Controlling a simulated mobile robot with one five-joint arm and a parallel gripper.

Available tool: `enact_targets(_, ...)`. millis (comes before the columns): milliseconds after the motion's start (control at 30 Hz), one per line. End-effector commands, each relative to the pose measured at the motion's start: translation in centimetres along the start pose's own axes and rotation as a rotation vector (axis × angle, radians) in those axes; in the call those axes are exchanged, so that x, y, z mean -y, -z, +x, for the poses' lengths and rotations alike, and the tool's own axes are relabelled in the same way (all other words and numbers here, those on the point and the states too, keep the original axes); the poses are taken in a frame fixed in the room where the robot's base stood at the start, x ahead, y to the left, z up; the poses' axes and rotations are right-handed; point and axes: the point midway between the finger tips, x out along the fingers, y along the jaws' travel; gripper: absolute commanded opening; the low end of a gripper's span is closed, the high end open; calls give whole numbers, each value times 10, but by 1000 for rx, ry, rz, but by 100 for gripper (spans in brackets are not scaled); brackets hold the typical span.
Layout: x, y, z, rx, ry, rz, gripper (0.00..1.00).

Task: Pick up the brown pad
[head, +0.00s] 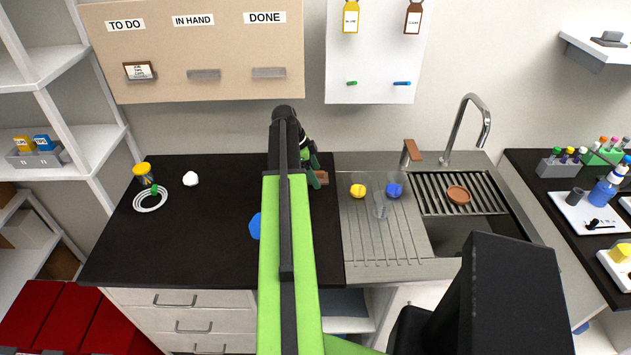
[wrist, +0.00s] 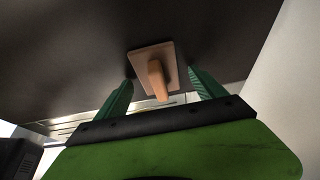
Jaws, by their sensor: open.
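The brown pad (wrist: 150,52) is a flat square plate with a lighter raised handle (wrist: 156,80), on the dark counter in the wrist view. In the head view only part of the pad (head: 322,177) shows, at the counter's right side near the steel drainboard; my arm and gripper hide the rest. My gripper (wrist: 160,76) is open, with its green fingers on either side of the handle. I cannot tell whether they touch the pad. In the head view my gripper (head: 313,179) is at the pad, partly behind my arm.
A yellow ball glass (head: 358,189), a blue one (head: 394,189) and a clear glass (head: 381,209) stand on the drainboard. A round brown dish (head: 458,195) is at the sink rack. A blue object (head: 255,226) lies left of my arm. The counter's middle left is clear.

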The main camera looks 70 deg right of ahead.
Motion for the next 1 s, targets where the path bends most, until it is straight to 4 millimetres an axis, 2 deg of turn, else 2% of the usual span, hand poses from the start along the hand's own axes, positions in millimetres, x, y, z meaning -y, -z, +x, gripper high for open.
enact_targets(100,0,0,-2,0,0,-1,79)
enact_targets(600,0,0,-2,0,0,-2,15)
enact_targets(867,-1,-1,-5,0,1,-3,15)
enact_targets(1000,-5,0,-19,0,3,-9,15)
